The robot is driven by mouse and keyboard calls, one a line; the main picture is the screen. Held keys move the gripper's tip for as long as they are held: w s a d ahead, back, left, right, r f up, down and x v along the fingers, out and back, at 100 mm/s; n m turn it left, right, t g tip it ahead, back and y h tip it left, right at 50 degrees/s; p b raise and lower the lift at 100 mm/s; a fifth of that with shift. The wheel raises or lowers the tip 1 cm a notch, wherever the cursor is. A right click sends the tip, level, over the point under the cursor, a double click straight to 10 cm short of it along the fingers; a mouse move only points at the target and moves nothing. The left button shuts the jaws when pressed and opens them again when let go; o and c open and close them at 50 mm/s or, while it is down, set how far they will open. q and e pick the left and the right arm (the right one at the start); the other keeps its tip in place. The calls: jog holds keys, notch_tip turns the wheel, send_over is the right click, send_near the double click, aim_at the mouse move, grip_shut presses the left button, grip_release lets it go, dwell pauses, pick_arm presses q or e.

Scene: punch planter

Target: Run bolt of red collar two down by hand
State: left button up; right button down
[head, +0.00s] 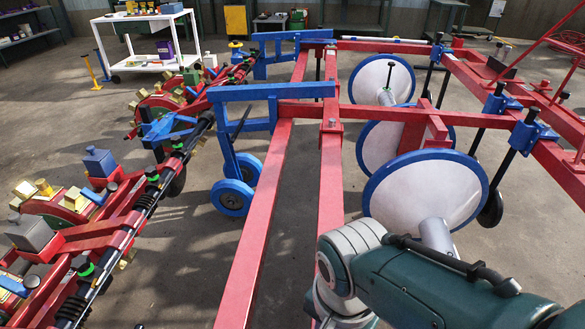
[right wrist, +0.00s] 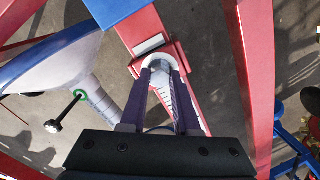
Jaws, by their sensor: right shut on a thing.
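In the right wrist view my right gripper (right wrist: 160,66) has its two dark purple fingers closed around a small grey bolt head (right wrist: 159,64). The bolt sits at a red collar (right wrist: 180,58) around a red beam. The fingers hide most of the bolt, so I cannot tell how far it is run in. In the head view my right arm comes in at the lower right, but its gripper is not visible there. Another red collar (head: 331,140) with a grey bolt (head: 332,123) on top shows on the middle red beam. My left gripper is not in view.
Large white discs with blue rims (head: 425,205) stand right of the middle beams. Red frame beams (head: 262,220) run lengthwise, with a blue bracket (head: 270,91) across. Planter units (head: 70,200) line the left. A white cart (head: 150,45) stands at the back left.

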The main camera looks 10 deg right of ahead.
jog(key=shift+m, duration=0.3)
jog(key=c, duration=0.6)
grip_release()
jog(key=shift+c, duration=0.2)
jog(key=shift+r, duration=0.1)
notch_tip(320, 180, up, 10)
jog(key=p, duration=0.8)
